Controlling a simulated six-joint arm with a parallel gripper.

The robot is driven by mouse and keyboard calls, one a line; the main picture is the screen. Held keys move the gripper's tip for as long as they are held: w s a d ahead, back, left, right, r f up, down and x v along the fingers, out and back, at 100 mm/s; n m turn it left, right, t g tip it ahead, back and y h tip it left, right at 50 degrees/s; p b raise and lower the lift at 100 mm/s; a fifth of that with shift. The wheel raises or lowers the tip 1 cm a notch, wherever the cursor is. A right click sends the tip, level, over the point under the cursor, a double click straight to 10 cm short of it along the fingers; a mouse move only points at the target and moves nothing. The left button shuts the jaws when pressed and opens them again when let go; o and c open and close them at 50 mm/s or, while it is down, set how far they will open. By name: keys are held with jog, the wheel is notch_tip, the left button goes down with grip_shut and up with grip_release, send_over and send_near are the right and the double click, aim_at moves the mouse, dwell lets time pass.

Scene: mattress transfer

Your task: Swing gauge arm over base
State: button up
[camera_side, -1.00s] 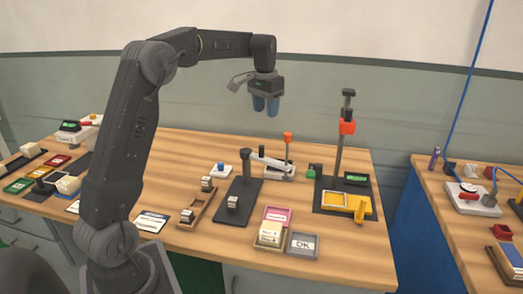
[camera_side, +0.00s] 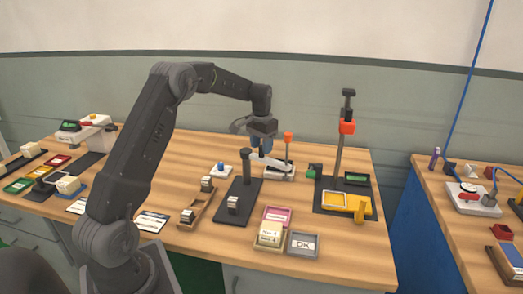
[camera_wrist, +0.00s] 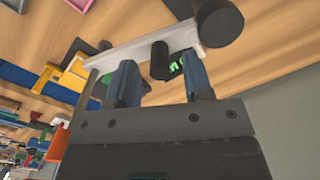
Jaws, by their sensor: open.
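The gauge arm is a pale bar (camera_side: 270,164) reaching right from the top of a black post (camera_side: 246,165), away from the dark base plate (camera_side: 247,188). A small metallic block (camera_side: 233,203) sits on the front of that plate. My gripper (camera_side: 263,149) is low over the bar in the side view, pointing down. In the wrist view the bar (camera_wrist: 125,50) crosses in front of my open gripper (camera_wrist: 161,82). A black cylinder (camera_wrist: 160,60) on the bar appears between the blue fingers. Contact cannot be told. The bar's far end is partly hidden in the side view.
An orange-topped post (camera_side: 288,137) stands just right of my gripper, and a tall stand with a red collar (camera_side: 346,127) farther right. Nearby are a wooden tray (camera_side: 196,216), a pink tray (camera_side: 278,214), and a grey OK tray (camera_side: 303,254). Table left of the base is partly clear.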

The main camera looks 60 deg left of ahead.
jog(key=shift+f, duration=1.05)
grip_shut()
